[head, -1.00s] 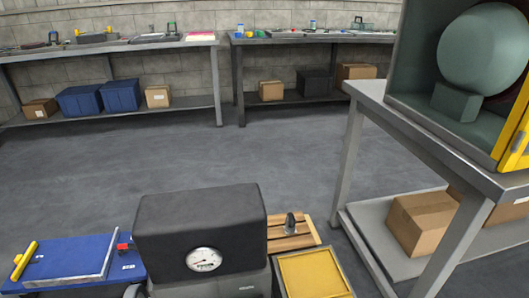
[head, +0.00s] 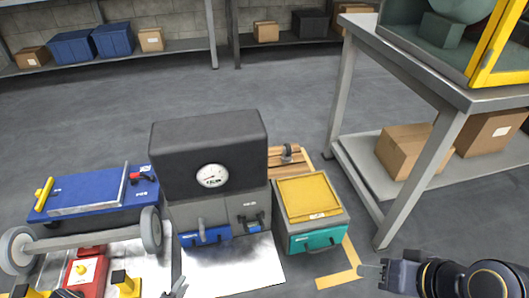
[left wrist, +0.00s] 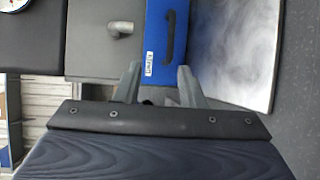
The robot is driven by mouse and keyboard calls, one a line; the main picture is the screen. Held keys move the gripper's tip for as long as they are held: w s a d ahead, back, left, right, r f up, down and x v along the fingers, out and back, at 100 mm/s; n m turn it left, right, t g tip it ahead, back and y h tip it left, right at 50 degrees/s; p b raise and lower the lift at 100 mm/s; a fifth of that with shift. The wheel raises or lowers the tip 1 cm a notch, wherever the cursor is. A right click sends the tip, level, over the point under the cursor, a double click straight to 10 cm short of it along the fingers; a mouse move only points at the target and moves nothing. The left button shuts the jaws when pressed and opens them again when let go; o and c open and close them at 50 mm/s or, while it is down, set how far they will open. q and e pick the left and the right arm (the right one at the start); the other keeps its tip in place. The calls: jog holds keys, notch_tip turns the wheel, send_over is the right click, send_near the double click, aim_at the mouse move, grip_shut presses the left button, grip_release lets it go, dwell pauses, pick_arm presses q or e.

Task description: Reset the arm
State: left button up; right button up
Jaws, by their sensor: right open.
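My left gripper shows at the bottom edge in the head view (head: 174,289), in front of the grey machine (head: 212,165) with a dial. In the left wrist view my left gripper (left wrist: 158,75) has its two fingers apart with nothing between them. A blue drawer front (left wrist: 166,45) with a dark handle lies beyond the fingertips. My right gripper (head: 372,270) is at the lower right in the head view, open, beside yellow floor tape, holding nothing visible.
A yellow-topped box (head: 310,197) with a teal drawer stands right of the machine. A blue cart (head: 95,197) with a wheeled axle is at left. A grey bench (head: 455,88) with cartons on its lower shelf stands at right. Open floor lies behind.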

pick_arm(q)
jog(key=w+r+m+g+h, duration=0.2)
jog(key=w+r+m+h, duration=0.15)
jog(key=r, duration=0.65)
jog(key=w+r+m+g+h, duration=0.2)
jog(key=w+r+m+h, duration=0.15)
jog(key=r, duration=0.55)
jog(key=s+d+r+m+g+h, duration=0.1)
jog(key=d+r+m+g, duration=0.15)
jog(key=r, duration=0.45)
jog(key=d+r+m+g, duration=0.1)
jog(key=d+r+g, duration=0.15)
jog(key=r, duration=0.45)
jog(key=s+d+r+m+y, duration=0.2)
jog(key=s+r+y, duration=0.3)
jog(key=s+r, duration=0.45)
jog(key=s+d+r+m+y, duration=0.2)
jog(key=s+d+r+y, duration=0.15)
jog(key=s+r, duration=0.6)
notch_tip(320, 180, up, 35)
jog(key=s+a+p, duration=0.1)
jog(key=s+p, duration=0.1)
jog(key=p, duration=3.4)
jog(key=shift+g+y+p, duration=0.35)
jog(key=shift+g+p, duration=0.05)
jog(key=shift+s+n, duration=0.1)
jog(key=shift+n, duration=0.15)
